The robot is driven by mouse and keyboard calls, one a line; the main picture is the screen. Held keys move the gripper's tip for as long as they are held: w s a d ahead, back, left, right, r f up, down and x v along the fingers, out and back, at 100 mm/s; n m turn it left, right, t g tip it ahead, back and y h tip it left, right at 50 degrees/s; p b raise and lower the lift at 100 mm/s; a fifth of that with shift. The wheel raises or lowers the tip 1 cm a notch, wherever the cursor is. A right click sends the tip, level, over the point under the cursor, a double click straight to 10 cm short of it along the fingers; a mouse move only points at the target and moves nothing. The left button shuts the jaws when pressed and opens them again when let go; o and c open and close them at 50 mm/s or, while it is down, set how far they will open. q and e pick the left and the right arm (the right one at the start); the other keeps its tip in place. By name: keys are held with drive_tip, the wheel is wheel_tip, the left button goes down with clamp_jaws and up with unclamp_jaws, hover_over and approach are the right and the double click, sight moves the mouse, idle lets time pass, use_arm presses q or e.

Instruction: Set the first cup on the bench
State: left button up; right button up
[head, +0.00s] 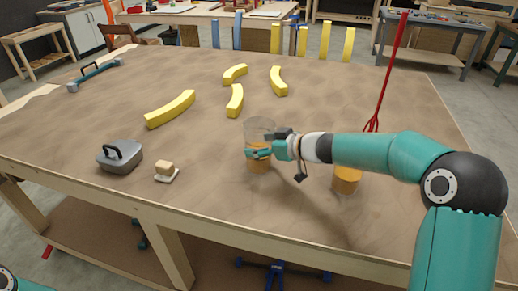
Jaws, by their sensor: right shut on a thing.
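A clear cup with an amber lower part (260,126) stands upright near the middle of the bench. My right gripper (258,152) is shut on this cup from the right side. Whether the cup's base touches the bench is hard to tell. A second amber cup (346,181) stands on the bench to the right, its upper part hidden behind my right arm. The bench (90,125) has a brown top with a pale wooden edge. Only a bit of my left arm shows at the bottom left corner; its gripper is out of view.
Yellow curved pieces (170,109) lie at the middle and back. A grey lidded tool with a handle (120,156) and a small block on a white dish (165,171) are at the front left. A teal bar tool (95,76) lies far left. A red rod (390,70) stands behind my arm.

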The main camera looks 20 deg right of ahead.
drive_tip(key=shift+s+r, duration=0.1)
drive_tip(key=shift+r, duration=0.05)
drive_tip(key=o, duration=0.4)
drive_tip(key=shift+f, duration=0.2)
drive_tip(key=o, duration=0.4)
drive_tip(key=shift+c, duration=0.2)
drive_tip(key=shift+r, duration=0.15)
